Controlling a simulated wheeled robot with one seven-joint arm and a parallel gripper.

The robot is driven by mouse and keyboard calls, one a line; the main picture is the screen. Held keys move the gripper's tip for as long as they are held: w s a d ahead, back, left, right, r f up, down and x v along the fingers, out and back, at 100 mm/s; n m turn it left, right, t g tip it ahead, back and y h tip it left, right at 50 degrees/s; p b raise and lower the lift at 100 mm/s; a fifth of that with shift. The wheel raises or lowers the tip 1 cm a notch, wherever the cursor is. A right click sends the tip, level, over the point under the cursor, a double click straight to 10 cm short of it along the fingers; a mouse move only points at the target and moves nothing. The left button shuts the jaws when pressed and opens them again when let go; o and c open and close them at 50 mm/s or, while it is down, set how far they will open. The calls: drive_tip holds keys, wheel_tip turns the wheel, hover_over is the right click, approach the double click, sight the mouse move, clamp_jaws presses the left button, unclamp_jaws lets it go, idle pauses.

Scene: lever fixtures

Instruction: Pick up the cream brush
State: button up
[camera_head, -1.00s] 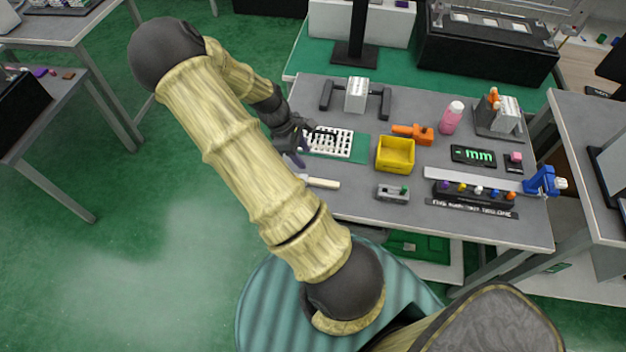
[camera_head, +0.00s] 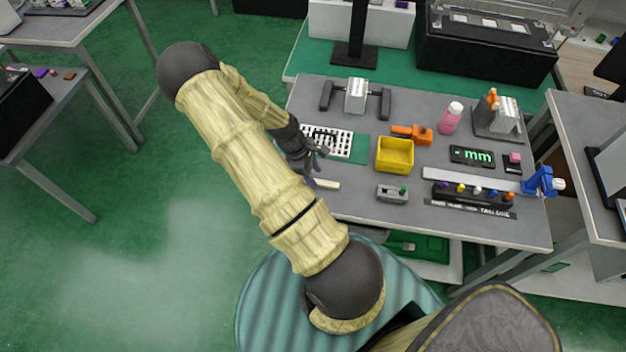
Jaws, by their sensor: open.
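The cream brush (camera_head: 328,184) lies near the left front edge of the grey table (camera_head: 360,206). Only its cream handle end shows; the rest is hidden behind my arm and gripper. My gripper (camera_head: 316,168) is open, with its dark fingers at or just above the brush's left part. I cannot tell whether the fingers touch it.
A white perforated tray (camera_head: 340,142) on a green mat lies just behind my gripper. The table's front strip is mostly clear.

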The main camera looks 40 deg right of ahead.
drive_tip(key=x, duration=0.2)
drive_tip(key=shift+f, duration=0.3)
drive_tip(key=shift+c, duration=0.4)
clamp_jaws()
